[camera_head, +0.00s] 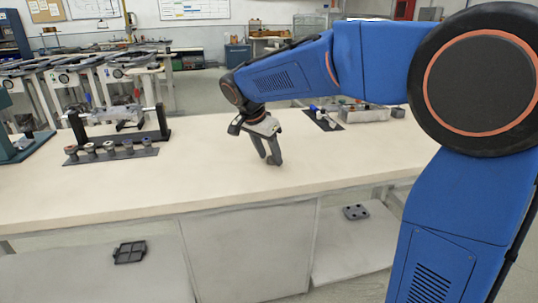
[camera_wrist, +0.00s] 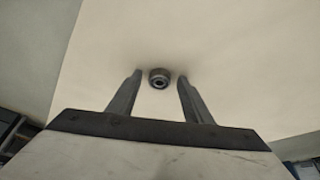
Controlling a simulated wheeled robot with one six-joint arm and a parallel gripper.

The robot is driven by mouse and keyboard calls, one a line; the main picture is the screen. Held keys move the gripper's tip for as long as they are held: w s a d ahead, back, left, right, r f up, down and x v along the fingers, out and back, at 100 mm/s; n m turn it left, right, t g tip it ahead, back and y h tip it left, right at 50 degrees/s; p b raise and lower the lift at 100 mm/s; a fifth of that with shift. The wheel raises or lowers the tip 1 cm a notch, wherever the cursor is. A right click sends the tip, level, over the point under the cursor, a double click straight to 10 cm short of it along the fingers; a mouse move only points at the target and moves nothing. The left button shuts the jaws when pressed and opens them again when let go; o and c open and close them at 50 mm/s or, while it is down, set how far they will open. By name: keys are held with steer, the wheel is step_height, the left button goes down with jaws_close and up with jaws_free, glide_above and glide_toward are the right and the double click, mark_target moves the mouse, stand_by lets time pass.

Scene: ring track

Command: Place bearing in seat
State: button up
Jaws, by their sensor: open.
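A small grey metal ring, the bearing (camera_wrist: 159,78), lies on the cream bench top in the wrist view. Its dark round bore faces up toward the camera. My gripper (camera_wrist: 160,77) is open, with one finger on each side of the bearing near the fingertips. Gaps show between the bearing and both fingers. In the head view my gripper (camera_head: 270,161) points down over the middle of the bench, and the bearing cannot be made out there. I cannot tell which thing is the seat.
On the bench (camera_head: 215,165) at left stand a black-ended frame with a metal shaft (camera_head: 118,113) and a dark strip (camera_head: 110,154) bearing several round pieces. At right are a dark mat with tools (camera_head: 323,119) and a metal tray (camera_head: 366,113). The bench middle is clear.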

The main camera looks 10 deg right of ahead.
steer(key=v, duration=1.2)
